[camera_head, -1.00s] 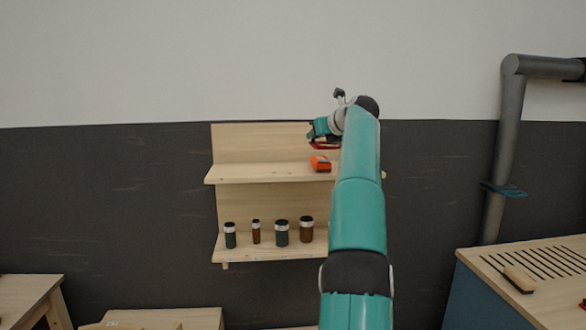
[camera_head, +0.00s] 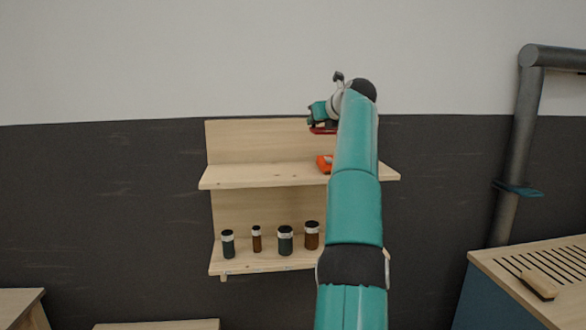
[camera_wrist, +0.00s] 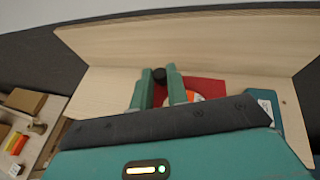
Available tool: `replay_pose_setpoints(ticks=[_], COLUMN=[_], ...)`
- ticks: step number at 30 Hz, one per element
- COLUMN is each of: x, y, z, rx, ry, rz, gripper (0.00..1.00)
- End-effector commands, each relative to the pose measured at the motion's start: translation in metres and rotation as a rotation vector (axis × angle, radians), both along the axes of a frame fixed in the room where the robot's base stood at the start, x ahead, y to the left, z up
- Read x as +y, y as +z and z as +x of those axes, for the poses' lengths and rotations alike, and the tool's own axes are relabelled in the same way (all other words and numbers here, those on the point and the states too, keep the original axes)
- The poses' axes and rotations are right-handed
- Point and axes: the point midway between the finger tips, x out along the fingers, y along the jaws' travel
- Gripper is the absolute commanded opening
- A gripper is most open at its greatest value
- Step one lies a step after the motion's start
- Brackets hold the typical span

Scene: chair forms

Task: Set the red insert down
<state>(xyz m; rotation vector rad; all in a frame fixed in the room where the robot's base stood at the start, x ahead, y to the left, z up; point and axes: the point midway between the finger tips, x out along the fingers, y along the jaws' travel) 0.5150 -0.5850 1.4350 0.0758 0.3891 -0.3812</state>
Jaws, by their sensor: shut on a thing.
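My gripper (camera_head: 319,117) is above the upper board of a wooden wall shelf, toward its right side. It is shut on the red insert (camera_head: 323,131), which shows as a thin red strip under the jaws, clear of the board. In the wrist view, my gripper (camera_wrist: 159,86) has two teal fingers with a black knob between them. The flat red insert (camera_wrist: 208,87) extends to the right of the fingers, partly hidden by them. An orange-red object (camera_head: 325,163) lies on the upper board below, partly hidden by my arm.
The upper board (camera_head: 250,178) is bare on its left. Several capped jars (camera_head: 285,240) stand on the lower board. A grey pipe (camera_head: 515,150) and a slatted bench (camera_head: 535,265) with a brush (camera_head: 538,285) are at the right.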

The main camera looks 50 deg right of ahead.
Motion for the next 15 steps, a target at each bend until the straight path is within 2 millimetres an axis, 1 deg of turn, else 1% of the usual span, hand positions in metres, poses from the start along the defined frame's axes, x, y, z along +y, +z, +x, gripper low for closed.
replay_pose_setpoints(ticks=[2, 5, 14, 15], x=[0.007, 0.016, 0.049, 0.053], y=[0.001, -0.006, -0.038, -0.044], z=[0.004, 0.017, 0.074, 0.08], rx=[-0.002, -0.003, 0.0, 0.001], ry=[0.003, 0.005, 0.006, 0.005], rz=[-0.001, -0.001, -0.001, 0.001], gripper=[0.0, 0.0, 0.0, 0.0])
